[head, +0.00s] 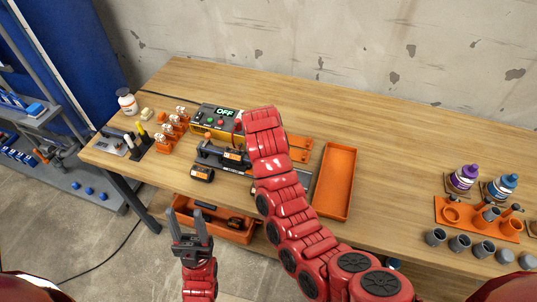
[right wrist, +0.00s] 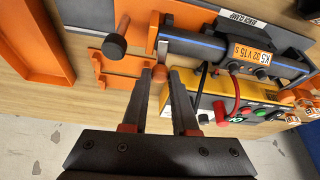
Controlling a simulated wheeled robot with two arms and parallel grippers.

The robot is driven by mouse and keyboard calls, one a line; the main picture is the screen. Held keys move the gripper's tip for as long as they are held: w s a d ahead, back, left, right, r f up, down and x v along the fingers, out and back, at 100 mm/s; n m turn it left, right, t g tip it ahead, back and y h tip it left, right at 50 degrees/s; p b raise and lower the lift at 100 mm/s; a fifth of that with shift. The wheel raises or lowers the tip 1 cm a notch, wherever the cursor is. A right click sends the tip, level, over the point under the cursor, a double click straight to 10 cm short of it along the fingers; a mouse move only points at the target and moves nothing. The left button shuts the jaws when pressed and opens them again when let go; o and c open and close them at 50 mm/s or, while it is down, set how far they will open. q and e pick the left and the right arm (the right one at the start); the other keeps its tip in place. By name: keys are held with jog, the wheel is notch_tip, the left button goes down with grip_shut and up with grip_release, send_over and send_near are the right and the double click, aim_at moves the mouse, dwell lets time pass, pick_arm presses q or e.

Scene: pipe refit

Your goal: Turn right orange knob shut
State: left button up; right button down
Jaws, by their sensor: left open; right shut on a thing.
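In the right wrist view an orange knob (right wrist: 158,73) lies between the tips of my right gripper (right wrist: 162,74), which is shut on it. A pipe with a blue stripe (right wrist: 195,48) and an orange label lies in the bench clamp (right wrist: 240,20) beside it. A black knob on an orange stem (right wrist: 114,46) stands to the left of the gripper. In the head view my right arm hides the right gripper and the orange knob. My left gripper (head: 191,244) is open and empty, in front of the table, apart from everything.
A control box (head: 222,121) with an OFF display stands behind the clamp. An orange tray (head: 350,152) lies right of my right arm. At far right is an orange rack (head: 482,223) with bottles and grey fittings nearby. An orange bin (head: 243,237) is below the table's front edge.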

jog(key=shift+m+h+b, duration=0.3)
jog(key=shift+m+b, duration=0.5)
jog(key=shift+b, duration=0.05)
jog(key=c, duration=0.7)
grip_release()
jog(key=shift+w, duration=0.1)
